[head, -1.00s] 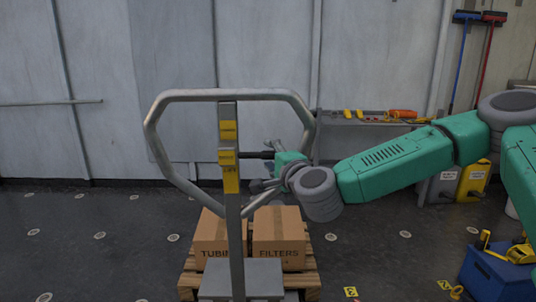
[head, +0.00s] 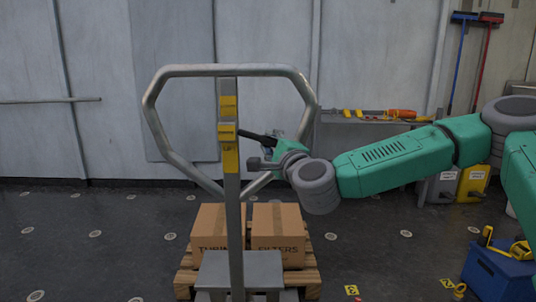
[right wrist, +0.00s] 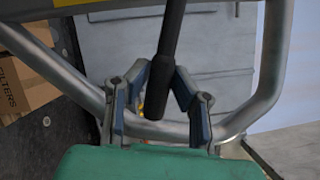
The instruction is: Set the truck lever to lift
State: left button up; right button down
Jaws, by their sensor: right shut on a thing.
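The truck's grey looped handle (head: 236,71) stands upright on a post (head: 234,215) in the head view. The black lever (head: 256,136) sticks out to the right from the yellow-marked part of the post, its outer end tilted down. It also shows between the fingers in the right wrist view (right wrist: 171,40). My right gripper (head: 270,147) is shut on the lever's outer end, inside the loop's right side. In the right wrist view the gripper (right wrist: 158,92) has a finger on each side of the lever's tip. My left gripper is not in view.
Cartons marked TUBING (head: 220,225) and FILTERS (head: 278,225) sit on a wooden pallet (head: 312,283) behind the post. A shelf with tools (head: 375,119) is by the wall. A blue toolbox (head: 497,275) is at lower right. The floor at left is clear.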

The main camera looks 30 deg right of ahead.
jog(key=shift+w+d+f+m+b, duration=0.1)
jog(key=shift+d+f+m+b, duration=0.2)
jog(key=shift+f+m+b, duration=0.4)
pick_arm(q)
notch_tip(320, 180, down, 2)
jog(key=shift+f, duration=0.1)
pick_arm(e)
jog(key=c, duration=1.7)
grip_release()
jog(key=shift+h, duration=0.3)
jog(key=o, duration=0.3)
jog(key=shift+d, duration=0.45)
jog(key=shift+s+a, duration=0.15)
jog(key=shift+s, duration=0.15)
jog(key=v, duration=0.7)
jog(key=shift+f, duration=0.15)
